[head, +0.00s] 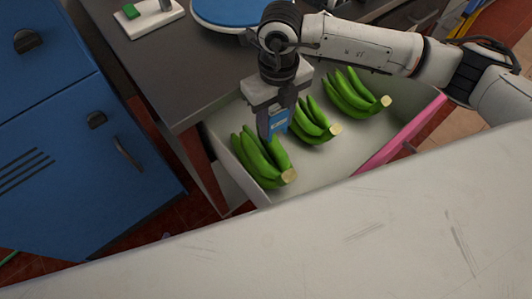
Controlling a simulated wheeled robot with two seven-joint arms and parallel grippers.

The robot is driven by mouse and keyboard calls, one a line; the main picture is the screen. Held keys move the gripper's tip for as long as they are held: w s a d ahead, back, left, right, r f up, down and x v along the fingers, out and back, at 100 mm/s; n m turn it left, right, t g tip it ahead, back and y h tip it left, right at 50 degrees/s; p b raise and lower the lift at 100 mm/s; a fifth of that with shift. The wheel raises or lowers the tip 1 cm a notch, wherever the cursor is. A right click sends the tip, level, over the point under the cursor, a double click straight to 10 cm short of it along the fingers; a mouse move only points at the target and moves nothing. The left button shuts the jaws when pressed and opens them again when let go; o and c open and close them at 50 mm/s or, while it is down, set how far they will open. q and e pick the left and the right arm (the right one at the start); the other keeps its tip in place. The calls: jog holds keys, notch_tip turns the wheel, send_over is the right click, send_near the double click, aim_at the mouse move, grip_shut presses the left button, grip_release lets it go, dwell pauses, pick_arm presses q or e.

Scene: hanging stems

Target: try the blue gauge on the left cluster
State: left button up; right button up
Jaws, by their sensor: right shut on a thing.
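Three green banana clusters lie in an open drawer in the head view. The left cluster (254,160) is nearest the drawer's left end. The middle cluster (308,124) and the right cluster (352,95) lie further right. My right gripper (272,122) points down over the drawer, shut on the blue gauge (279,123). The gauge is at the upper right of the left cluster, between it and the middle cluster. I cannot tell whether it touches the fruit. The gripper hides part of the gauge. My left gripper is not in view.
The drawer (330,163) is pale inside with a pink front (402,133). A dark counter (165,75) holds a blue round plate (228,12) and a white block with a green part (148,16). Blue cabinets (75,165) stand at left. A pale surface (330,240) fills the foreground.

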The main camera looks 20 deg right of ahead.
aim_at(276, 109)
jog(key=shift+r+p, duration=0.9)
jog(key=shift+r, duration=0.7)
